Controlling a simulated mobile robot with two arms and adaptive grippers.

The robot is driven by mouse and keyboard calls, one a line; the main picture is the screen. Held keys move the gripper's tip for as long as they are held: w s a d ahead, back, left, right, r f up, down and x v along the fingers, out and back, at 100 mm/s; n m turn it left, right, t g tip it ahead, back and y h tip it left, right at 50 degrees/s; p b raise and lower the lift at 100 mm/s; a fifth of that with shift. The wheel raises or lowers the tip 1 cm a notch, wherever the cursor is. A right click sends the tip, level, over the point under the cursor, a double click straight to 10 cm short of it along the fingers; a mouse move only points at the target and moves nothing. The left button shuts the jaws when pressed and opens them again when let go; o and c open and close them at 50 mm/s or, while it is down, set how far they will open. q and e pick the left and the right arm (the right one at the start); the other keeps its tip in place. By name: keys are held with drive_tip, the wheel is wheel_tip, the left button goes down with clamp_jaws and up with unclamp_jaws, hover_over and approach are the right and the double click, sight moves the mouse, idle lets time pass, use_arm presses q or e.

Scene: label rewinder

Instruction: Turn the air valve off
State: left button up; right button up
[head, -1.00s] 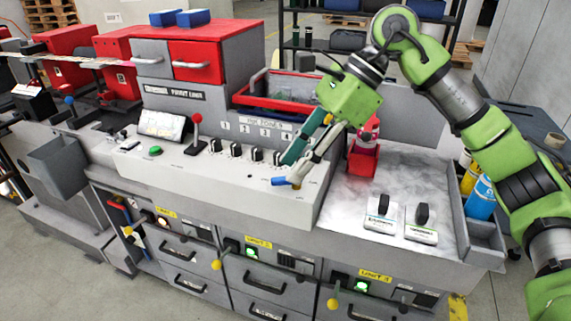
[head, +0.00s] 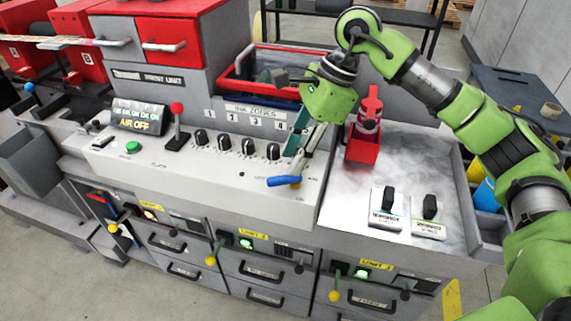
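The air valve's blue lever handle (head: 283,181) sticks out to the left, roughly level, at the right end of the sloped control panel (head: 215,170). My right gripper (head: 300,160) is over that end of the panel. Its teal finger and pale finger stand apart, with nothing seen held between them. The pale finger reaches down close to the handle's right end; I cannot tell whether they touch. The valve's pivot is mostly hidden. The small display (head: 138,118) shows lines of ON and, below, AIR OFF. My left gripper is not in view.
Several black knobs (head: 224,143) and a red-topped lever (head: 177,120) stand left of the gripper. A red holder (head: 363,142) stands close on its right. Two black switches (head: 388,200) sit on the metal top. A red-rimmed tray (head: 235,86) is behind.

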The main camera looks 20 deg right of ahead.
sight(283, 177)
drive_tip(key=x, duration=0.2)
drive_tip(key=p+x, duration=0.1)
drive_tip(key=x, duration=0.1)
drive_tip(key=shift+s+a, duration=0.15)
drive_tip(key=shift+s, duration=0.1)
drive_tip(key=shift+w+f, duration=0.2)
drive_tip(key=shift+f, duration=0.1)
drive_tip(key=shift+s+r, duration=0.1)
clamp_jaws()
